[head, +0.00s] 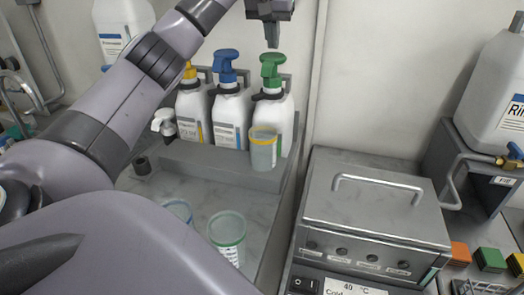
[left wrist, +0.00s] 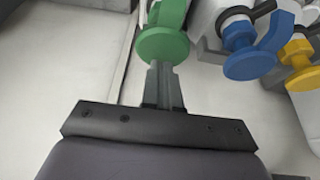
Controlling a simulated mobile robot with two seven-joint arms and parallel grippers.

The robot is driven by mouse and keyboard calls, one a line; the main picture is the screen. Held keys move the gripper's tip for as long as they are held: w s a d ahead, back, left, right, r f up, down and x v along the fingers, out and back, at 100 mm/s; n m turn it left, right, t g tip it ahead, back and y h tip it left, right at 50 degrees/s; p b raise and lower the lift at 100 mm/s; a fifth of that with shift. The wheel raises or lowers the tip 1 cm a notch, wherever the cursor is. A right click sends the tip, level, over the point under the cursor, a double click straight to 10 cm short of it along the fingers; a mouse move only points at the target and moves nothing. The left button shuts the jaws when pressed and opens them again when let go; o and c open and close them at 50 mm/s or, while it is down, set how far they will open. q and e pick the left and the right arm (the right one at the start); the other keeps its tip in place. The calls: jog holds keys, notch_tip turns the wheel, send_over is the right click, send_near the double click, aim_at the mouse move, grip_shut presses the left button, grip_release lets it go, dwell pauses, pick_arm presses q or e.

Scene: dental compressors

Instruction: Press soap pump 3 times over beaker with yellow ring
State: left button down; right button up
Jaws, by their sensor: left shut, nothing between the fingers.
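Three white pump bottles stand side by side in a grey rack, with a yellow pump (head: 190,70), a blue pump (head: 226,62) and a green pump (head: 271,66). The beaker with the yellow ring (head: 264,152) stands on the rack's ledge in front of the green-pump bottle (head: 287,120). My left gripper (head: 272,42) is shut and empty, pointing down just above the green pump head. In the left wrist view its fingertips (left wrist: 162,68) line up with the green pump head (left wrist: 163,45); contact cannot be told. My right gripper is not in view.
A blue-ringed beaker (head: 178,209) and a green-ringed beaker (head: 228,230) stand on the counter in front. A grey metal bath with a lid handle (head: 375,205) is at the right. A large rinse container (head: 492,85) stands further right. My left arm covers the left side.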

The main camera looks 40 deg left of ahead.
aim_at(272, 56)
pick_arm(q)
jog(key=shift+s+f+b, duration=0.1)
jog(key=shift+f+b, duration=1.15)
jog(key=shift+f, duration=1.05)
jog(key=shift+r, duration=0.1)
jog(key=shift+r+p, duration=1.05)
jog(key=shift+p, duration=0.25)
jog(key=shift+r+p, duration=0.9)
jog(key=shift+r, duration=0.2)
jog(key=shift+f, duration=0.1)
